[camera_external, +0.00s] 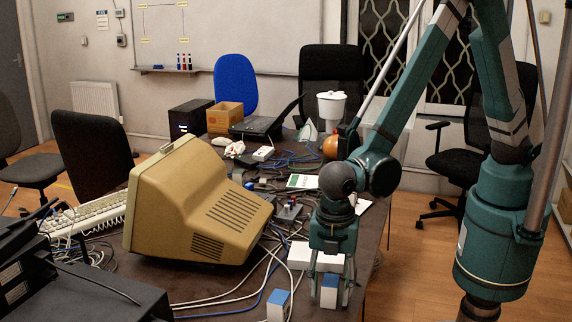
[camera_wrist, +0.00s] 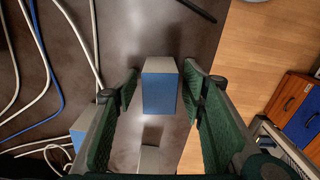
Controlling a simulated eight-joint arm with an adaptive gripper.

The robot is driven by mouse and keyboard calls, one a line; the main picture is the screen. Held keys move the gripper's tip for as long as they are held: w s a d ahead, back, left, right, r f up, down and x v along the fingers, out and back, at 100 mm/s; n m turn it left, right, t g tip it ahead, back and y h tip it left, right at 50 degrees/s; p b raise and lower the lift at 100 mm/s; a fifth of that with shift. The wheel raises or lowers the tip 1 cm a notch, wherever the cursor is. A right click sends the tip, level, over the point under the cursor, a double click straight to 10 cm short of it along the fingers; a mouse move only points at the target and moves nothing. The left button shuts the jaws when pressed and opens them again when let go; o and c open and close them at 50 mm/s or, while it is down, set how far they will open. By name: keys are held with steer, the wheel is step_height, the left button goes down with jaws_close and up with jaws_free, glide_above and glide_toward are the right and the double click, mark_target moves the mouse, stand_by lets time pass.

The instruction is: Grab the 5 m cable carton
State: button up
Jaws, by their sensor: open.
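A small blue and pale grey carton (camera_external: 329,293) stands near the right edge of the dark table. In the wrist view the same kind of carton (camera_wrist: 160,90) is between my fingers, with a gap on both sides. I cannot read any label, so I cannot tell whether it is the 5 m cable carton. My gripper (camera_external: 331,281) is open and points down around it; it also shows in the wrist view (camera_wrist: 163,85). A similar carton (camera_external: 278,306) stands to the left, outside my fingers. A pale block (camera_wrist: 149,159) is low in the wrist view.
White and blue cables (camera_wrist: 45,60) lie to the left. An old beige monitor (camera_external: 195,200) stands further left. A white box (camera_external: 301,255) lies close behind my gripper. The table ends to the right, with wooden floor (camera_wrist: 262,45) beyond.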

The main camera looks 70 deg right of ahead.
mark_target(329, 275)
steer(key=c, duration=1)
steer(key=shift+r, duration=0.15)
steer(key=shift+r+p, duration=1)
steer(key=shift+r, duration=3.9)
